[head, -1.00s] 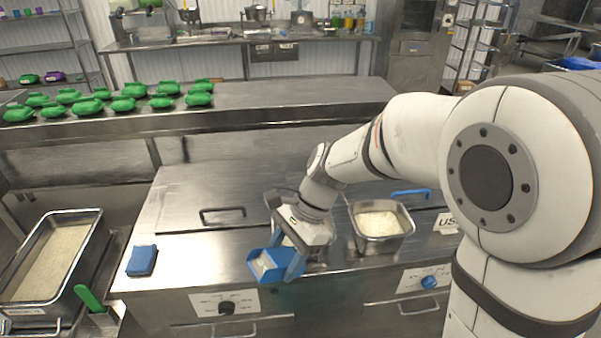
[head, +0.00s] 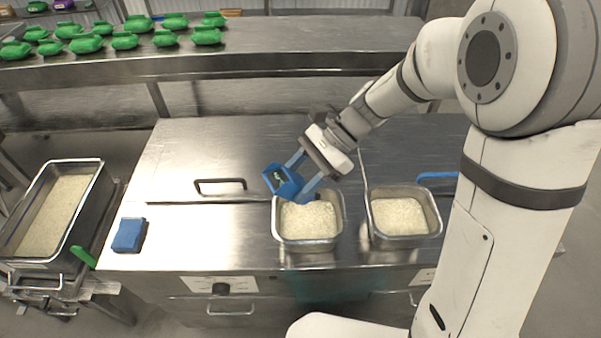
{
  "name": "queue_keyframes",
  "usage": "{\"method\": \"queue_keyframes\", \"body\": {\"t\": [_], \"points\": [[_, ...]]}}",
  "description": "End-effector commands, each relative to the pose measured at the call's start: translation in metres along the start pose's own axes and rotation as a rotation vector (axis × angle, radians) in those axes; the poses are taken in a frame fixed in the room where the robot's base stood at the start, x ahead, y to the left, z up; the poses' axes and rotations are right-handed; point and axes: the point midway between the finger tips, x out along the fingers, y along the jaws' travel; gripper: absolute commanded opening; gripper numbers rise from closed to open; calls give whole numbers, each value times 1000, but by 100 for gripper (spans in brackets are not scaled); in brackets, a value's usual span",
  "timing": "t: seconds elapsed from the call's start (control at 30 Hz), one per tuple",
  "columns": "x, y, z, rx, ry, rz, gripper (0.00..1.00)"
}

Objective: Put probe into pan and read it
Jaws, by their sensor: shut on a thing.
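My gripper (head: 298,180) is shut on the blue probe (head: 281,181), whose small dark display faces the camera. The probe is tilted and sits over the back left corner of the left metal pan (head: 276,228), which holds white rice. I cannot tell whether the probe's tip is in the rice, because the body and finger hide it. A second metal pan (head: 373,238) with rice stands to the right of the first, apart from the gripper.
A folded blue cloth (head: 129,235) lies on the steel counter (head: 190,240) at left. A large rice tray (head: 92,200) stands further left, with a green handle (head: 83,257) beside it. Green packs (head: 88,43) line the back shelf. A lid handle (head: 220,185) rises behind.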

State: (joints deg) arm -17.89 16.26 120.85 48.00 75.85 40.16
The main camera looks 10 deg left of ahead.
Motion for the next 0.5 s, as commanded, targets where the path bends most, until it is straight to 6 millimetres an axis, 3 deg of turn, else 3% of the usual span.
{"method": "queue_keyframes", "body": {"t": [0.5], "points": [[28,0,-46,10,1,-12,28]]}}
